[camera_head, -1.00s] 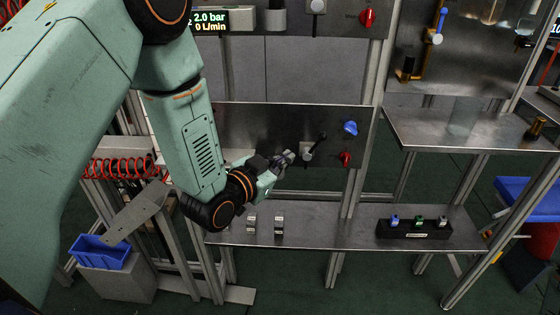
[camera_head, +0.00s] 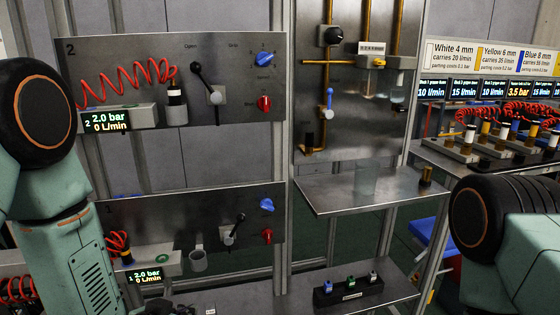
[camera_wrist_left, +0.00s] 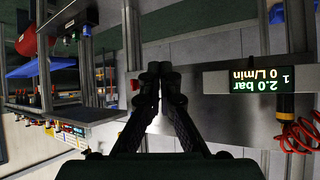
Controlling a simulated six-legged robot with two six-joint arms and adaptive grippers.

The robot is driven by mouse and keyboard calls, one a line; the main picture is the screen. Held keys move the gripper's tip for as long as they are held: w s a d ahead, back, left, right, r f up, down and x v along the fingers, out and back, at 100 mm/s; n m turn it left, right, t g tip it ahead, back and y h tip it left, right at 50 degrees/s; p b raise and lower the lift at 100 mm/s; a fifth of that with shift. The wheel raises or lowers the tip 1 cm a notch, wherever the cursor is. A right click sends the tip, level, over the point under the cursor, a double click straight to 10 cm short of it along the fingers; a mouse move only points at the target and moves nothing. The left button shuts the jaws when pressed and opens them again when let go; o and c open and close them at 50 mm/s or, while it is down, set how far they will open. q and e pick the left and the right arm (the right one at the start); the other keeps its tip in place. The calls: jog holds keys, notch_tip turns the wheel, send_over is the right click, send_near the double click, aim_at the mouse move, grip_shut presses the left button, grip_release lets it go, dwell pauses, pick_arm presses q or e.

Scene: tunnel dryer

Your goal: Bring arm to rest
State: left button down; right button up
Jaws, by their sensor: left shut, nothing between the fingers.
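My left arm comes in from the left in the head view, its green links hanging down to the bottom edge. My left gripper (camera_wrist_left: 158,75) shows in the left wrist view, shut, its dark fingertips together and empty. In the head view only a dark bit near the bottom edge may be part of it. The lower panel (camera_head: 150,215), with a black lever (camera_head: 236,228), a blue knob (camera_head: 267,205) and a red knob (camera_head: 267,236), stands behind the arm. My right arm shows at the right edge; its gripper is out of view.
The upper panel (camera_head: 235,125) has a similar lever (camera_head: 205,82) and a coiled red hose. A metal shelf (camera_head: 365,187) juts out at the right. Below it, a black block (camera_head: 348,291) with small coloured fittings sits on the lower shelf. The lower panel's display (camera_wrist_left: 249,80) reads 2.0 bar.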

pick_arm(q)
jog(key=s+f+n+g, duration=0.1)
jog(key=s+f+g, duration=0.2)
jog(key=s, duration=0.7)
jog(key=s+a+f+n+g+y, duration=0.1)
jog(key=s+f+g, duration=0.3)
jog(key=s+f, duration=0.3)
jog(key=s+a+f+n+g+y, duration=0.1)
jog(key=s+f+g, duration=0.2)
jog(key=s, duration=1.1)
notch_tip(320, 180, down, 2)
jog(key=shift+f+g, duration=0.15)
jog(key=shift+g, duration=0.15)
jog(key=shift+a, duration=0.1)
